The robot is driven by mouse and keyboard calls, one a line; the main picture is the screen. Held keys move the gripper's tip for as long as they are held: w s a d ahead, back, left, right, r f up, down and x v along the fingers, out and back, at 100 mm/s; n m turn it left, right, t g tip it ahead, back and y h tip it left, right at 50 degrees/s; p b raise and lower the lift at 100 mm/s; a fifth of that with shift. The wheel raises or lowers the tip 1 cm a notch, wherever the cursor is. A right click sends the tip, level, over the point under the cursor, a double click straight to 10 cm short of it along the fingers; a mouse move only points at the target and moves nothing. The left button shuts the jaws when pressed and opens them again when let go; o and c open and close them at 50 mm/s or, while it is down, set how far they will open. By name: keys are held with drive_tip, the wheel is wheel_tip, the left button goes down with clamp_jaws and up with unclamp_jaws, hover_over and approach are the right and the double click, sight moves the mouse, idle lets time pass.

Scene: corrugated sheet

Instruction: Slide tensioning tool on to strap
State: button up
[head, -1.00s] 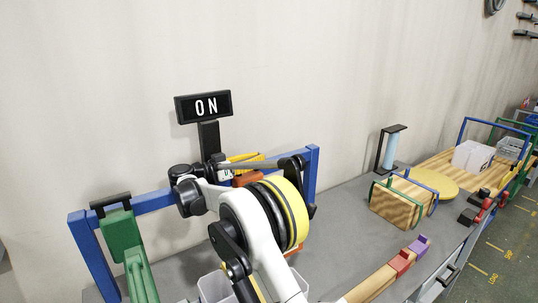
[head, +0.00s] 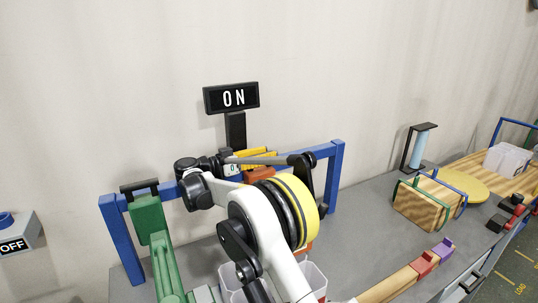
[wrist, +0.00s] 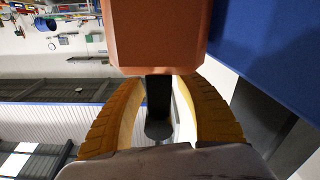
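An orange block with a black bar, apparently the tensioning tool (wrist: 160,35), fills the upper middle of the wrist view. In the head view its orange part (head: 259,175) shows in front of the blue frame, partly hidden by my arm. My gripper (wrist: 158,80) has two yellow ribbed fingers that converge on either side of the black bar, just below the orange body. They appear shut on it. In the head view my gripper (head: 252,155) lies behind my wrist, beneath the ON sign. I cannot make out a strap.
The blue frame (head: 122,240) stands on the grey bench (head: 350,215). An ON sign (head: 231,97) stands behind it. A green tool (head: 150,225) is at left, and an OFF box (head: 15,236) farther left. A wooden crate (head: 424,203) and yellow disc (head: 466,187) are at right.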

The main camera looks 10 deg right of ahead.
drive_tip(key=shift+d, duration=0.3)
wheel_tip(320, 180, up, 10)
drive_tip(key=shift+f, duration=0.1)
idle(0.3)
drive_tip(key=shift+d, duration=0.15)
drive_tip(key=s+d+f+n+y, duration=0.2)
drive_tip(key=s+d+n+y, duration=0.25)
drive_tip(key=s, duration=0.45)
drive_tip(key=s+d+f+n+y, duration=0.25)
drive_tip(key=s+d+y, duration=0.25)
drive_tip(key=s, duration=0.4)
drive_tip(key=s+a+f+n+y, duration=0.2)
drive_tip(key=s+f, duration=0.2)
drive_tip(key=s, duration=0.3)
drive_tip(key=s+a+f+n+t+y, duration=0.1)
drive_tip(key=s+a+f+y, duration=0.1)
drive_tip(key=s+f, duration=0.3)
drive_tip(key=s+a+f+n+t+y, duration=0.1)
drive_tip(key=s+f+y, duration=0.3)
drive_tip(key=s, duration=0.7)
drive_tip(key=shift+s+a+f+n+b, duration=0.25)
drive_tip(key=shift+a+n+b, duration=0.2)
drive_tip(key=shift+a+n, duration=0.4)
